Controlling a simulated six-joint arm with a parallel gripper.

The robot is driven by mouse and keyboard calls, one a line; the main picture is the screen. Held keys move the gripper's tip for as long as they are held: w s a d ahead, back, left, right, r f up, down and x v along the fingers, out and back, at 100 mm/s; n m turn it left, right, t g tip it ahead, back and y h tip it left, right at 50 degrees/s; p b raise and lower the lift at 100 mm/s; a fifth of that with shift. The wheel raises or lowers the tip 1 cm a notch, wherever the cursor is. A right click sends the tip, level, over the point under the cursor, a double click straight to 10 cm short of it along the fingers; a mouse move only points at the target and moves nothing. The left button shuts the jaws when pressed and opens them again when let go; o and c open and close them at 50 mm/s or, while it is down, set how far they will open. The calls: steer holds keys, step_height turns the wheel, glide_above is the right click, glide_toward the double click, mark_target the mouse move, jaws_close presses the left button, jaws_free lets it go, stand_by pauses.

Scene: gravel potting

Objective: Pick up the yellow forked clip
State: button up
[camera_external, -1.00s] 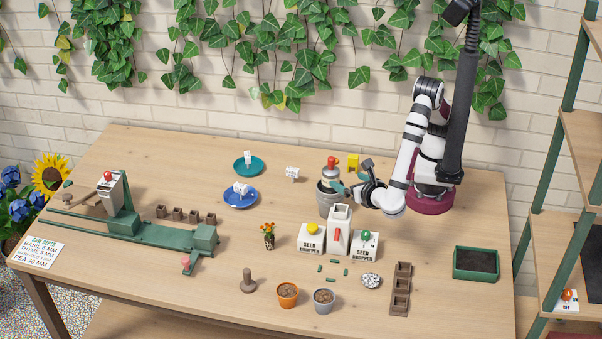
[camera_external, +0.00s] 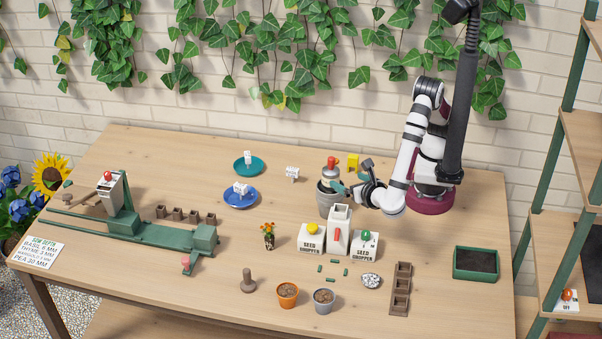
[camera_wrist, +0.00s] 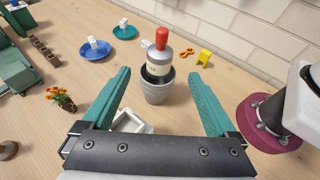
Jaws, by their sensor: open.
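The yellow forked clip (camera_external: 353,161) stands on the table near its back edge, behind the grey pot. In the wrist view it is the small yellow piece (camera_wrist: 205,58) at upper right, with a notched top. My gripper (camera_external: 351,176) is open, its two teal fingers spread wide and empty. In the wrist view the gap between the fingertips (camera_wrist: 160,76) frames the grey pot, and the clip lies beyond the right fingertip, apart from it.
A grey pot (camera_wrist: 157,92) holds a bottle with a red cap (camera_wrist: 161,38), close ahead of my fingers. An orange looped item (camera_wrist: 187,52) lies beside the clip. Blue (camera_external: 240,203) and teal saucers (camera_external: 236,169) stand left. The wall is behind.

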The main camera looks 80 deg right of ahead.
mark_target(354, 161)
steer(key=shift+c, duration=0.4)
step_height(354, 161, up, 5)
steer(key=s+d+m+g+h, duration=0.2)
steer(key=s+d+m, duration=0.1)
steer(key=d, duration=1.4)
step_height(354, 161, down, 16)
steer(key=shift+g, duration=0.3)
steer(key=x, duration=1.6)
steer(key=shift+d+r, duration=0.2)
steer(key=shift+r, duration=0.15)
jaws_close()
